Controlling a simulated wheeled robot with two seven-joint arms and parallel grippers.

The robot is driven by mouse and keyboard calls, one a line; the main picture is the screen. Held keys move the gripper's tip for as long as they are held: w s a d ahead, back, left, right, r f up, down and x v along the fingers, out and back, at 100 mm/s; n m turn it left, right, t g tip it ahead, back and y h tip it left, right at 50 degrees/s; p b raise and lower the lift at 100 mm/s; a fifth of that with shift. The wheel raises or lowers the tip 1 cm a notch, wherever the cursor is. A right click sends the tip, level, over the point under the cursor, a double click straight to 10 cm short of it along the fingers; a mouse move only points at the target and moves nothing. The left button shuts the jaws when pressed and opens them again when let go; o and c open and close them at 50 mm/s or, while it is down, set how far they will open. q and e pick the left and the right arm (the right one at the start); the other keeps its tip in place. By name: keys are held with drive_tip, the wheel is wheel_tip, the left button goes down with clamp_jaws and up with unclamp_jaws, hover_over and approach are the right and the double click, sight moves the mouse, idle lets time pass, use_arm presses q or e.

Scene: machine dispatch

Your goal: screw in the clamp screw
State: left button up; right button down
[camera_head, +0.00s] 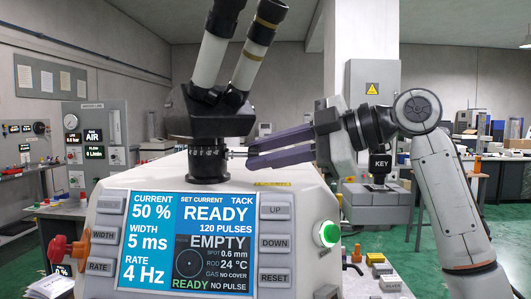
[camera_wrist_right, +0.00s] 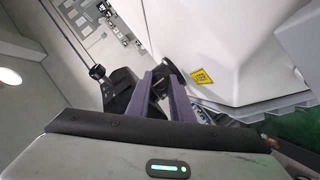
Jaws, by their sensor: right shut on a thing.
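The microscope head (camera_head: 208,120) stands on the white machine, with a dark ringed collar (camera_head: 207,163) below it. The clamp screw (camera_head: 234,154) shows as a small pale stub at the right side of the collar. My right gripper (camera_head: 250,152) comes in from the right, its purple fingers roughly level and shut on the clamp screw. The fingers hide most of the screw, and how deep it sits cannot be told. In the right wrist view the purple fingers (camera_wrist_right: 156,80) reach toward the dark microscope parts. My left gripper is not in view.
The white machine (camera_head: 300,210) fills the front, with a lit screen (camera_head: 187,242) reading READY and EMPTY. A grey device labelled KEY (camera_head: 380,165) stands behind my right arm.

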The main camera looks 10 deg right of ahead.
drive_tip(key=m+g, duration=0.1)
drive_tip(key=m, duration=0.1)
drive_tip(key=shift+w+r+m+g, duration=0.2)
drive_tip(key=shift+m+g, duration=0.1)
drive_tip(key=shift+g, duration=0.1)
drive_tip(key=shift+m+g, duration=0.8)
drive_tip(key=shift+m, duration=0.1)
drive_tip(key=c, duration=1.6)
unclamp_jaws()
drive_tip(key=shift+o, duration=0.2)
drive_tip(key=v, duration=1)
drive_tip(key=shift+d+r+b, duration=0.15)
drive_tip(key=shift+r+b, duration=0.05)
drive_tip(key=shift+b, duration=0.15)
